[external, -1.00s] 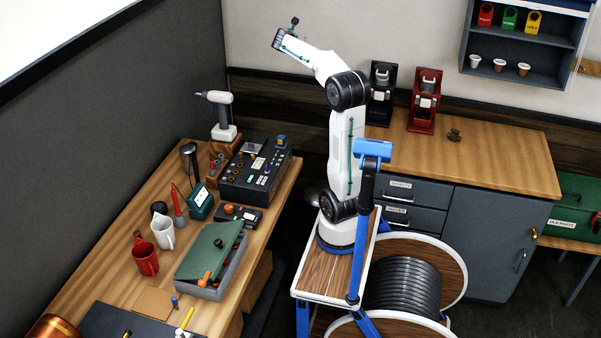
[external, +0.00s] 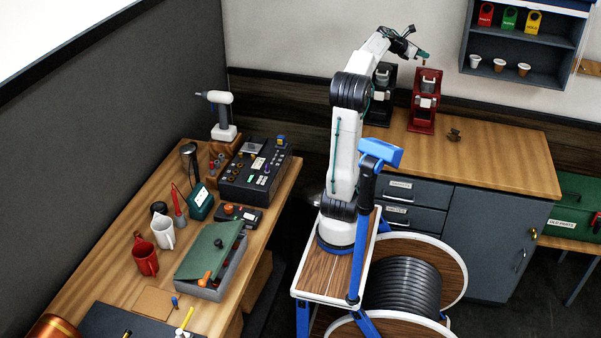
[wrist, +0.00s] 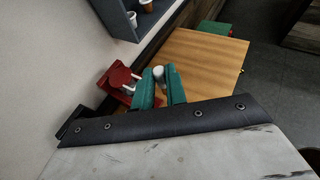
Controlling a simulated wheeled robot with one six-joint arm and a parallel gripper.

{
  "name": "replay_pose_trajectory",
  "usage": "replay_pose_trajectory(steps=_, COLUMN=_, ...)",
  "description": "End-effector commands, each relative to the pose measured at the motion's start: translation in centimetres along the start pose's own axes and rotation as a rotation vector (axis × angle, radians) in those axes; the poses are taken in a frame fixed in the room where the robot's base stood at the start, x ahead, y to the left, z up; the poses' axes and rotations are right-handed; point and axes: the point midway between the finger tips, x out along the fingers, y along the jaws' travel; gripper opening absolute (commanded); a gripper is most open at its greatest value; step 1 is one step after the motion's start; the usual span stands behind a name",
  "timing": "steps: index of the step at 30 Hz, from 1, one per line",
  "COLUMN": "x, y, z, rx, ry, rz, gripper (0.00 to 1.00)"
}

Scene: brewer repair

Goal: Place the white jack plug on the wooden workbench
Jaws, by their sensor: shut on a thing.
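My gripper (external: 424,55) is raised above the red brewer at the back right. In the wrist view its green fingers (wrist: 162,84) are shut on a small white, rounded piece, the white jack plug (wrist: 158,72). Only its end shows between the fingertips. In the external view the plug is too small to make out clearly. The wooden workbench (external: 95,265) stands at the left, crowded with tools, and my gripper is far from it.
A wood-topped cabinet (external: 500,165) stands at the back right, with a red brewer (external: 425,100) and a black brewer (external: 382,85) on it. Its right part is mostly clear. A wall shelf (external: 525,50) hangs above. On the workbench are mugs, a grey box (external: 215,270) and a control panel (external: 255,170).

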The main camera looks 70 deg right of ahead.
Motion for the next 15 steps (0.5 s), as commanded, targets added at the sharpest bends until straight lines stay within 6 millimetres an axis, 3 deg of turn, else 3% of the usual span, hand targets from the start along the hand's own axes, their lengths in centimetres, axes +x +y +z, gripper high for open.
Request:
replay_pose_trajectory(steps=1, x=1.0, y=-1.9, z=0.5, rx=0.017, ry=0.0, rz=-0.039, gripper=0.0)
replay_pose_trajectory(steps=6, x=3.1, y=-6.5, z=1.4, rx=0.055, ry=0.0, rz=-0.132, gripper=0.0)
replay_pose_trajectory(steps=14, x=4.8, y=-11.4, z=2.3, rx=0.094, ry=0.0, rz=-0.227, gripper=0.0)
replay_pose_trajectory(steps=15, x=5.1, y=-11.2, z=1.4, rx=0.09, ry=0.002, rz=-0.226, gripper=0.0)
